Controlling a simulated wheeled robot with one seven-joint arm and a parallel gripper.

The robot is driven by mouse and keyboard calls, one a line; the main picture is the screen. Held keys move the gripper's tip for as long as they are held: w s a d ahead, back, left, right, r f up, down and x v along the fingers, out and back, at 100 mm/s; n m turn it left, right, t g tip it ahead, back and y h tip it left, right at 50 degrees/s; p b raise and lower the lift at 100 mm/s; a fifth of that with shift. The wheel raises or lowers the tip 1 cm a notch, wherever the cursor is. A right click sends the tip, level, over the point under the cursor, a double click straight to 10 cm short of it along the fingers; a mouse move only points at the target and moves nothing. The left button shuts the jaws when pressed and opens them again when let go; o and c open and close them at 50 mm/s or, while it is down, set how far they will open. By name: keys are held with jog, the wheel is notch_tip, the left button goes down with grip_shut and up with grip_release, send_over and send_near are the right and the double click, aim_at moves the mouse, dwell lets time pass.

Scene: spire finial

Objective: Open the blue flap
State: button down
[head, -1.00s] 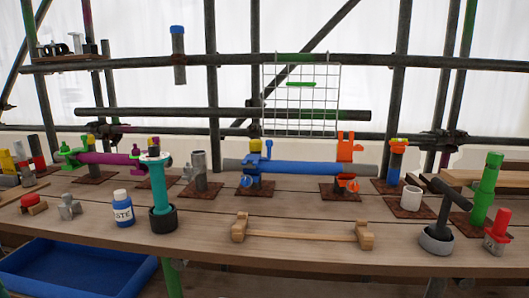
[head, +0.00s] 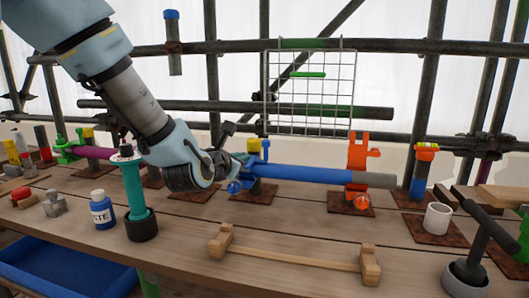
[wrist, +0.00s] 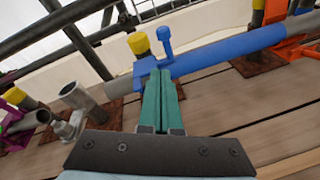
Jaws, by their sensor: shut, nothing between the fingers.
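A blue tube (head: 305,173) lies level across two stands. At its left end is a blue clamp with a small upright blue piece (head: 265,147), partly hidden by my gripper in the head view. In the wrist view the clamp's flap (wrist: 146,66) lies against the tube end, and the upright blue piece (wrist: 166,42) rises beside it. My gripper (wrist: 162,74) has its green fingers together and empty, with the tips at the front of the blue clamp. Whether they touch it I cannot tell. In the head view my gripper (head: 238,158) reaches the clamp from the left.
An orange clamp (head: 358,152) stands raised at the tube's right end. A yellow cap (wrist: 138,43) sits behind the blue clamp. A teal post (head: 134,188), a glue bottle (head: 101,210) and a wooden rail (head: 290,258) stand nearer. A wire grid (head: 310,90) hangs behind.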

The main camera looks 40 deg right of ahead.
jog(key=p+x, duration=0.2)
jog(key=x, duration=0.8)
jog(key=shift+d+p, duration=0.2)
jog(key=shift+p, duration=0.2)
jog(key=shift+s+r, duration=0.15)
jog(key=shift+r, duration=0.05)
jog(key=shift+d+r+y+p, duration=0.1)
jog(key=shift+r+y+p, duration=0.2)
jog(key=shift+p, duration=0.35)
